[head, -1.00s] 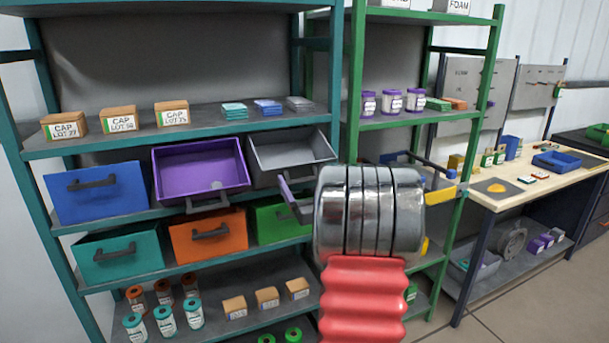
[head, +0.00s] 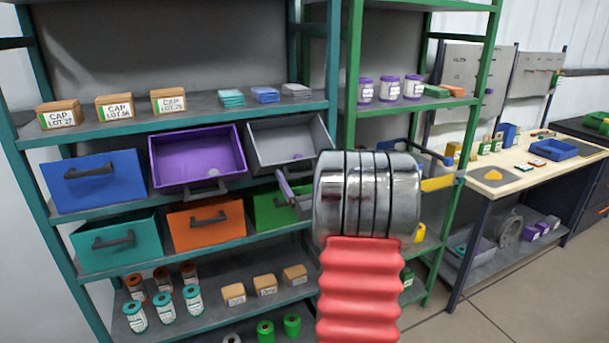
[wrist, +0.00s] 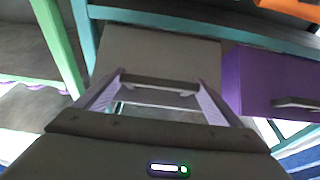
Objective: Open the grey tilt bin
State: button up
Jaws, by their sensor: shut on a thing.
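The grey tilt bin (head: 284,146) is in the upper bin row in the head view, at its right end. In the wrist view, the two pale lilac fingers of my gripper (wrist: 159,86) reach to the handle (wrist: 160,92) in front of the bin's grey face (wrist: 165,48).
A purple bin (head: 196,158) to the left is also tipped open. Blue (head: 97,190), teal (head: 115,250), orange (head: 208,236) and green (head: 270,208) bins are nearby. Capped boxes (head: 113,107) stand on the shelf above. A workbench (head: 520,175) is at right.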

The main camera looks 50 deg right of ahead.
jog(key=o, duration=1.1)
jog(key=shift+s+d+f, duration=0.15)
jog(key=shift+d, duration=0.05)
jog(key=shift+o, duration=1)
jog(key=shift+a, duration=0.1)
jog(key=v, duration=1.3)
jog(key=shift+s+a, duration=0.15)
jog(key=shift+s, duration=0.1)
